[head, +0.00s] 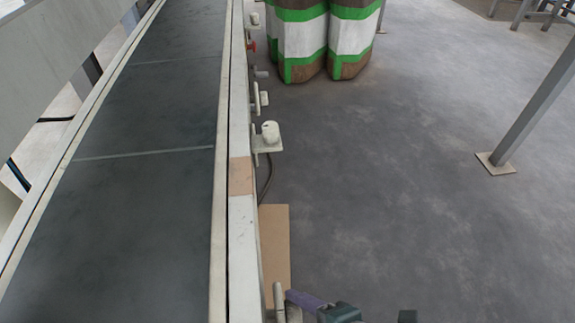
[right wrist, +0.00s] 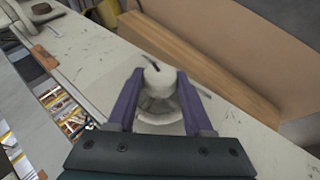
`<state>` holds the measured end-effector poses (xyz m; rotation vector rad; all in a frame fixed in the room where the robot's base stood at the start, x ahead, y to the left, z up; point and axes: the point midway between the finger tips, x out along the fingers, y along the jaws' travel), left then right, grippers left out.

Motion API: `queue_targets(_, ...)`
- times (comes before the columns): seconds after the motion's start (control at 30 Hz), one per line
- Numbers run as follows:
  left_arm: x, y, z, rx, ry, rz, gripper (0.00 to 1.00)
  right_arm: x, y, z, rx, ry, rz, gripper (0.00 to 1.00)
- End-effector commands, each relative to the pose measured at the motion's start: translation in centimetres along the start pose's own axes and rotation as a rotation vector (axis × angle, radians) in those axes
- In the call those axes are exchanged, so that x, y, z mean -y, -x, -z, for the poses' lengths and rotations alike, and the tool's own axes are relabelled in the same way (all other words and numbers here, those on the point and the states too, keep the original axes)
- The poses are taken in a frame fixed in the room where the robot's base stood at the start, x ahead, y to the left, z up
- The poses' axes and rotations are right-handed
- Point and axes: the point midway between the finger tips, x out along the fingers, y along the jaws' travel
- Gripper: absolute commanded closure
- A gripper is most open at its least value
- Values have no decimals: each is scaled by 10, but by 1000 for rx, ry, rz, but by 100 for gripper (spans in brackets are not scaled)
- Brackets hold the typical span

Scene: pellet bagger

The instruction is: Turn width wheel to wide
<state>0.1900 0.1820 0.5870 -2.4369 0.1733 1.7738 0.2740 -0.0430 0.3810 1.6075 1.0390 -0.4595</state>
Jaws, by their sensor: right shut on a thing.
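The pale width wheel (right wrist: 158,112) shows in the right wrist view with a rounded white knob or handle on it and a small dark mark beyond. My right gripper (right wrist: 160,76) has its two purple fingers on either side of the white part and is shut on it. In the head view the wheel (head: 279,300) is a pale edge-on shape at the bottom, beside the conveyor rail. The wheel's scale or setting cannot be read. My left gripper is not in view.
A dark conveyor belt (head: 140,130) runs along the left with a pale side rail (head: 240,230). Small knobs and a bracket (head: 268,140) stick out from the rail. Green-and-white sacks (head: 300,38) stand at the back. A grey post (head: 530,110) stands right; the floor between is clear.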

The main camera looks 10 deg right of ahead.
Motion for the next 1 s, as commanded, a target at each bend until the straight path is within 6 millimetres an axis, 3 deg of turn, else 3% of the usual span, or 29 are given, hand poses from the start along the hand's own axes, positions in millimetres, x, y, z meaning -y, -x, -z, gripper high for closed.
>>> queue_targets(0.03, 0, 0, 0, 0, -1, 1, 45, 1, 0, 0, 0, 2, 3, 45)
queue_targets(0.27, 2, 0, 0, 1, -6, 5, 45, 0, 0, 0, 0, 1, 2, 20)
queue_targets(0.57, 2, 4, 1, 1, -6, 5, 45, -1, 4, 0, 0, 0, 2, 19)
queue_targets(1.0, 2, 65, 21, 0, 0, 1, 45, -3, 83, 2, 0, 1, 4, 19)
